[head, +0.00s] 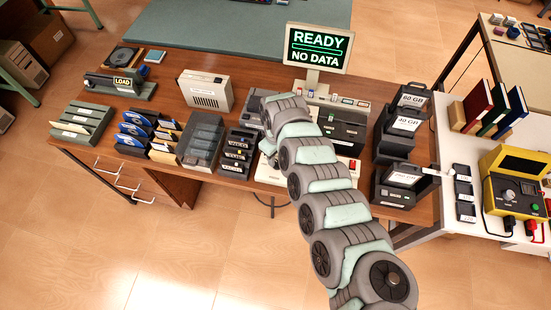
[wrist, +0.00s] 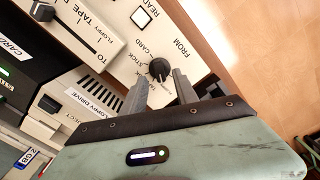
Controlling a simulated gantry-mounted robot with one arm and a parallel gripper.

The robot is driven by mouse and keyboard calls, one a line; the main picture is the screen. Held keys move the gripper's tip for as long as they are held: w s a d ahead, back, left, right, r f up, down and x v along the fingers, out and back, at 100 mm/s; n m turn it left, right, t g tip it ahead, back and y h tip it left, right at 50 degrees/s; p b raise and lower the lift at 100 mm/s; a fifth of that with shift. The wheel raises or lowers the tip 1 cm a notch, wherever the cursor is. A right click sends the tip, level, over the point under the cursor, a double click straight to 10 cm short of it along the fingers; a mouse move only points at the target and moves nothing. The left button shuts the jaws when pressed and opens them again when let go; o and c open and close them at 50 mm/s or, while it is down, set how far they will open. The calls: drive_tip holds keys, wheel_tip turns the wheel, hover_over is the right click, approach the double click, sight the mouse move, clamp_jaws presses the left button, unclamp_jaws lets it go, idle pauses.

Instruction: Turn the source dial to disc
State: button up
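The source dial (wrist: 158,68) is a small black knob on a cream panel marked FROM, with STICK and CARD printed near it. A disc label is not readable, and I cannot tell exactly where the knob points. My gripper (wrist: 161,77) is open, its two grey fingers on either side of the knob at their tips. I cannot tell whether either finger touches it. In the head view my arm covers the dial and the gripper. The screen (head: 318,48) reads READY, NO DATA.
The floppy drive (wrist: 80,95) is beside my gripper. A dark-lidded box (head: 203,138) and black drives (head: 403,125) stand on the wooden desk.

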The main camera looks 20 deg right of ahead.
drive_tip(key=shift+f, duration=1)
clamp_jaws()
